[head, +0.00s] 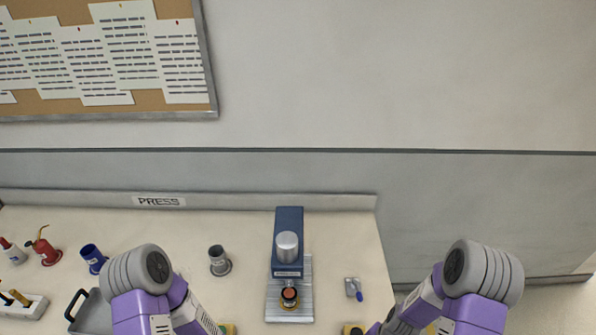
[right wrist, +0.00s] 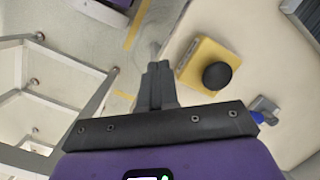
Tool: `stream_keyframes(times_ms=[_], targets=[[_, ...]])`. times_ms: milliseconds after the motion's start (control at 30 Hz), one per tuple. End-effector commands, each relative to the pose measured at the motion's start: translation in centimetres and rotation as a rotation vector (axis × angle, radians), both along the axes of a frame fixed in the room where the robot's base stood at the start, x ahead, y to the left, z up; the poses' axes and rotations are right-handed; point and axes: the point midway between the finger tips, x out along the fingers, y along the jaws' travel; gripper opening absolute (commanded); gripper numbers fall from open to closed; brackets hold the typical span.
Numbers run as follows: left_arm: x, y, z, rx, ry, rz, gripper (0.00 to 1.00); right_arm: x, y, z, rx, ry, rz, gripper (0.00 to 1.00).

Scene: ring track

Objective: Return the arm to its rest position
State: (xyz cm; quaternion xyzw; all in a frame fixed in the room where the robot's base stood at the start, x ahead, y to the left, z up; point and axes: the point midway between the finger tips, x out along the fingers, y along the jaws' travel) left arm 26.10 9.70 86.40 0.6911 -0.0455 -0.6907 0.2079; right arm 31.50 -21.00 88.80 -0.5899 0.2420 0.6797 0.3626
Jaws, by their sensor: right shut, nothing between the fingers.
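My right gripper (right wrist: 158,72) shows in the right wrist view with its fingers together and nothing between them. It is beside the table edge, to the left of a yellow box with a black button (right wrist: 204,62), and looks apart from it. In the head view my right arm (head: 470,285) is bent at the lower right, and its gripper is out of the picture. My left arm (head: 150,290) is bent at the lower left. Its gripper is not visible in either view.
A blue press (head: 288,218) stands mid-table, with a dark cup (head: 219,262) to its left. A small blue-levered fitting (head: 354,289) is at the right. A grey tray (head: 92,315), blue cup (head: 92,258) and red oil can (head: 46,250) are at the left. Floor lies beyond the right edge.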

Motion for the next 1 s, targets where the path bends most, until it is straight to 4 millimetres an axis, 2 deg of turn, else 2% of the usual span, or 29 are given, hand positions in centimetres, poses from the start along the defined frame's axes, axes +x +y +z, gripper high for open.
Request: stream_keyframes(times_ms=[33, 133, 267, 400, 633, 800, 1000], targets=[[0.0, 0.0, 0.0, 0.000, 0.001, 0.000, 0.00, -1.2, 1.7, -0.9, 0.017, -0.016, 0.099, 0.00], [0.0, 0.0, 0.0, 0.000, 0.001, 0.000, 0.00, -3.3, 5.7, -2.2, 0.062, -0.094, 0.327, 0.00], [0.0, 0.0, 0.0, 0.000, 0.000, 0.000, 0.00, -6.0, 11.5, -2.4, 0.155, -0.244, 0.611, 0.00], [0.0, 0.0, -4.2, 0.000, 0.001, 0.001, 0.00, -5.5, 11.4, -6.5, 0.147, -0.266, 0.624, 0.00], [0.0, 0.0, -9.1, 0.000, 0.001, 0.001, 0.00, -5.4, 11.4, -11.4, 0.145, -0.265, 0.621, 0.00], [0.0, 0.0, -10.6, 0.000, 0.001, 0.000, 0.00, -5.4, 11.3, -12.9, 0.144, -0.264, 0.619, 0.00], [0.0, 0.0, -10.6, 0.000, 0.000, 0.000, 0.00, -5.4, 11.3, -12.9, 0.144, -0.263, 0.618, 0.00]])
